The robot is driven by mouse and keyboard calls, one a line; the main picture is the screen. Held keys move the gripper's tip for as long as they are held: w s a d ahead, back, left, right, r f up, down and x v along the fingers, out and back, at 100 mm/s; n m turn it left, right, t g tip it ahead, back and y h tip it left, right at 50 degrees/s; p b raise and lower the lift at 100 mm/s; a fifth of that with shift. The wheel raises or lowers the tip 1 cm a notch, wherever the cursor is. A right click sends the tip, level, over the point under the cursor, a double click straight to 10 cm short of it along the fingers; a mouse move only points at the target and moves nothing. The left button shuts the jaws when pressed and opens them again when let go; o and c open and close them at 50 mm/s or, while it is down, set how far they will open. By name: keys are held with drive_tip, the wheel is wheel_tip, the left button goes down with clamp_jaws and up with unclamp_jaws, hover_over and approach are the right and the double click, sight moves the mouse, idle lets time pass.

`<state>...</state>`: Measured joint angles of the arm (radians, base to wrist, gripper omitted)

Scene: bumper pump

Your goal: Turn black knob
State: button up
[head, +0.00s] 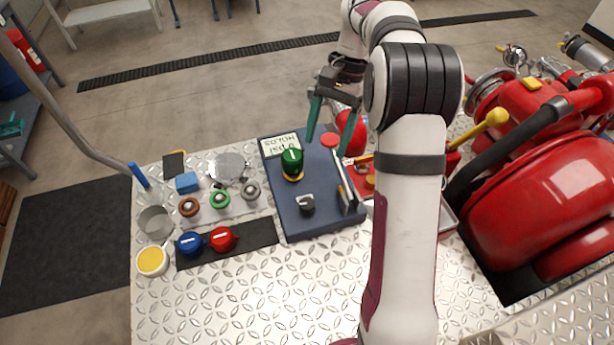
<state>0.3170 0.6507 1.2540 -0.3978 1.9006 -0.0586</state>
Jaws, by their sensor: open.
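The black knob (307,205) sits on the near half of a dark blue panel (328,222), with a light mark on its top. A green knob (291,161) with a yellow base stands farther back on the same panel. My gripper (327,148) has two green fingers, spread apart with nothing between them. It appears above the far right part of the panel, beyond the black knob and apart from it. A red round button (329,140) shows between the fingers. How high the fingers are above the panel is hard to tell.
A blue knob (190,243) and a red knob (222,238) sit on a black strip at the left. A grey lever (348,190) stands along the panel's right side. Red machinery (545,190) fills the right. The near tread-plate top (250,305) is clear.

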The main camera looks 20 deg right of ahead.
drive_tip(key=w+a+n+g+h, duration=0.2)
drive_tip(key=a+n+h, duration=0.3)
drive_tip(key=n, duration=0.8)
approach(307, 203)
drive_tip(key=shift+y, duration=0.3)
drive_tip(key=x, duration=0.8)
drive_tip(key=shift+s+d+f, duration=0.2)
drive_tip(key=shift+d+f, duration=0.05)
clamp_jaws()
